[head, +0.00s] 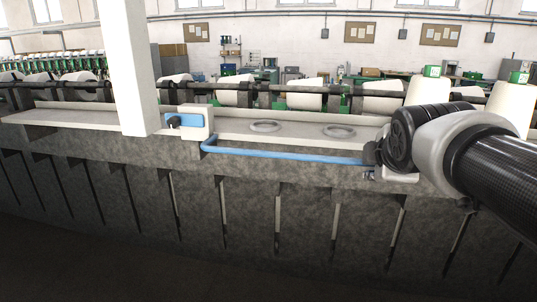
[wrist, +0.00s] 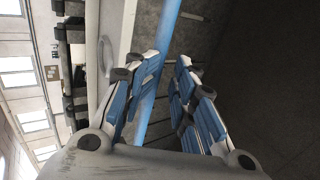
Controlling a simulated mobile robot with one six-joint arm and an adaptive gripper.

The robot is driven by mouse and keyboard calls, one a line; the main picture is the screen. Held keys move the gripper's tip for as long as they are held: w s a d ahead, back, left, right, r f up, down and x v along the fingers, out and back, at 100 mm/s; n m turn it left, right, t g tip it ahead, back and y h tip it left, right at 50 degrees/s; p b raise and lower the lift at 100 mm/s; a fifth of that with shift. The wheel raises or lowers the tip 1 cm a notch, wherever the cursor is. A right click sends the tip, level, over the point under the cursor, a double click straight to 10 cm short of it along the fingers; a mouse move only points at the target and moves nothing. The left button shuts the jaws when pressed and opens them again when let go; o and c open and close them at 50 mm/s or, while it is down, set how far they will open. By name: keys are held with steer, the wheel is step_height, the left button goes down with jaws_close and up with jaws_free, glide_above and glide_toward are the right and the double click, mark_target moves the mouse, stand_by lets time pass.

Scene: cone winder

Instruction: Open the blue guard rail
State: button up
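The blue guard rail (head: 285,155) runs level along the machine's front edge, with a bent end at its left below a pale block. Its right end disappears at my gripper (head: 371,165), which is mostly hidden behind my arm. In the wrist view, the rail (wrist: 166,45) runs lengthwise between the two blue-padded fingers of my gripper (wrist: 168,66). The fingers are apart, with dark space between the rail and the right finger. The rail appears close to the left finger; I cannot tell whether they touch.
A white post (head: 128,70) stands in front of the machine on the left. A pale block with a blue face (head: 188,122) sits by the rail's left end. White cones (head: 304,98) line the machine behind the ledge. Two grey rings (head: 265,126) lie on the ledge.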

steer(key=shift+o, duration=0.6)
steer(key=shift+w+f, duration=0.15)
steer(key=shift+f, duration=0.15)
steer(key=s+a+f+b, duration=0.1)
steer(key=s+a+b, duration=0.1)
steer(key=s, duration=0.7)
steer(key=s+a+f+b, duration=0.1)
steer(key=s+a+b, duration=0.1)
steer(key=s, duration=0.8)
steer(key=shift+a+f, duration=0.3)
steer(key=shift+a, duration=0.4)
stand_by(0.3)
steer(key=v, duration=0.7)
steer(key=shift+r, duration=0.15)
steer(key=shift+s, duration=0.15)
